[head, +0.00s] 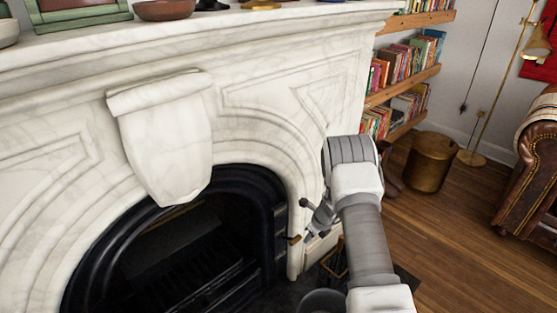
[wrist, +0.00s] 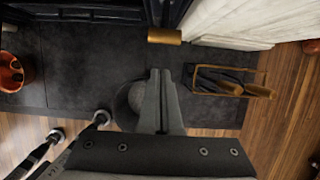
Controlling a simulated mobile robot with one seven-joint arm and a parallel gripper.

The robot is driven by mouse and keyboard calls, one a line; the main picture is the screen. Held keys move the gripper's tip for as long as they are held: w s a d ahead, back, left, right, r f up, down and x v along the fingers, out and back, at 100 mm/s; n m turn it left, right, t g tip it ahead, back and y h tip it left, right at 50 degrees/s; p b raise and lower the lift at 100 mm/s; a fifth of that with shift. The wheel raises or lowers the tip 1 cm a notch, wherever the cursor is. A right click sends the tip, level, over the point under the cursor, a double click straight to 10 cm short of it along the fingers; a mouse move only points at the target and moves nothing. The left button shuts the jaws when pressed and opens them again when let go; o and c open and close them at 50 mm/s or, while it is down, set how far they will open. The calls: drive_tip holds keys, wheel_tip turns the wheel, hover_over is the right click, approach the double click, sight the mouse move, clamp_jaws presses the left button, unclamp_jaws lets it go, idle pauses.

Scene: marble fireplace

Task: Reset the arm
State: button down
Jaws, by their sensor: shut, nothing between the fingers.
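My gripper (wrist: 160,73) shows in the wrist view with its two grey fingers together and nothing between them. It points over the dark hearth (wrist: 80,70). In the head view my arm reaches in from the bottom right and stands in front of the right side of the marble fireplace (head: 160,135).
A brass piece (wrist: 164,36) lies just beyond the fingertips. A brass-framed holder (wrist: 225,80) is right of them. A round dark vessel (wrist: 128,105) is partly behind the fingers, and knobbed rods (wrist: 57,135) are at lower left. Wooden floor (head: 460,245) is open at right.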

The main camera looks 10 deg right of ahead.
drive_tip(key=s+a+r+n, duration=0.2)
drive_tip(key=r+n, duration=0.2)
drive_tip(key=r, duration=0.6)
drive_tip(key=s+a+r+n+t+y, duration=0.15)
drive_tip(key=r+n, duration=0.25)
drive_tip(key=r, duration=0.6)
drive_tip(key=s+a+r+n+g+h, duration=0.1)
drive_tip(key=s+a+r+n, duration=0.25)
drive_tip(key=r, duration=0.75)
drive_tip(key=s+r+n+t+h, duration=0.1)
drive_tip(key=s+r+n, duration=0.45)
drive_tip(key=s, duration=0.35)
drive_tip(key=s+r+n+h, duration=0.1)
drive_tip(key=s+r+n, duration=0.4)
drive_tip(key=s, duration=0.4)
drive_tip(key=s+r+n+t+h, duration=0.1)
drive_tip(key=s+r+n, duration=0.2)
drive_tip(key=s+n, duration=0.55)
wheel_tip(320, 180, up, 20)
drive_tip(key=s+m+p, duration=0.1)
drive_tip(key=s+p, duration=0.1)
drive_tip(key=p, duration=1.7)
drive_tip(key=shift+f, duration=0.25)
drive_tip(key=shift+d, duration=0.1)
